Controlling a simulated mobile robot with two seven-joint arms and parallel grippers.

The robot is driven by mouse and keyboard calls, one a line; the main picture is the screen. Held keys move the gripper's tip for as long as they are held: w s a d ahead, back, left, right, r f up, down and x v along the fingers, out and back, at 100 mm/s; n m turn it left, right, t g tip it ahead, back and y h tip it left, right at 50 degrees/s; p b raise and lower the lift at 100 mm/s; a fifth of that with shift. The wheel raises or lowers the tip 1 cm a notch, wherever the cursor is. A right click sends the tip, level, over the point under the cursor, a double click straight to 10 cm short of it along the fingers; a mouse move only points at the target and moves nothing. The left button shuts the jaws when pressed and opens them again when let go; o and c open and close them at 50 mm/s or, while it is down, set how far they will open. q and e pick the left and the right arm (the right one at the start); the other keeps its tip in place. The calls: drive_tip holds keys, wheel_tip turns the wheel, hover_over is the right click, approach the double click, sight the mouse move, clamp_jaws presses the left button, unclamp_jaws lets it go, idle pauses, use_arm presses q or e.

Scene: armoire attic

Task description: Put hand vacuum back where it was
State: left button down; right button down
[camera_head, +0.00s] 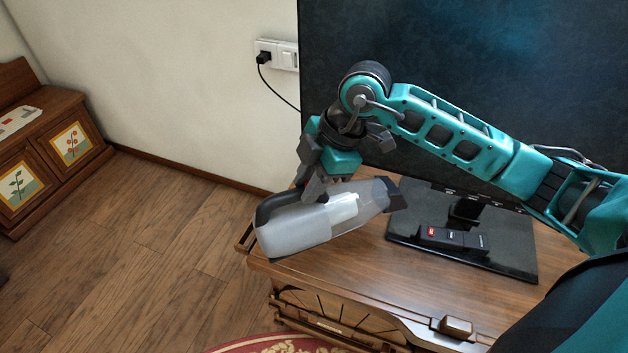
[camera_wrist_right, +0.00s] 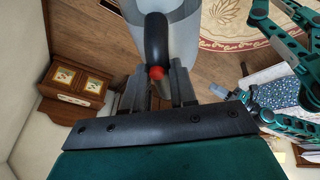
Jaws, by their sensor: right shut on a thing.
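The hand vacuum (camera_head: 300,226) is white-grey with a clear front part, a black nozzle and a black handle. It is at the left end of the wooden TV stand (camera_head: 360,275), its nozzle pointing right; I cannot tell whether it touches the top. My right gripper (camera_head: 318,190) is above it, shut on its black handle. In the right wrist view the handle (camera_wrist_right: 156,45) with a red button lies between the fingers of the right gripper (camera_wrist_right: 158,88).
A large dark TV screen (camera_head: 450,80) stands behind, its glossy black base (camera_head: 500,255) on the stand. A remote (camera_head: 455,238) lies there. A wall socket (camera_head: 277,54) with a plugged cable is behind. A painted wooden cabinet (camera_head: 45,160) stands left, with open floor between.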

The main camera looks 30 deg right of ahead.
wheel_tip(320, 180, down, 15)
drive_tip(key=shift+w+r+b, duration=0.1)
drive_tip(key=shift+b, duration=0.8)
drive_tip(key=shift+f, duration=0.35)
drive_tip(key=c, duration=1.4)
unclamp_jaws()
drive_tip(key=shift+f, duration=0.2)
drive_tip(key=o, duration=0.5)
drive_tip(key=shift+r, duration=0.1)
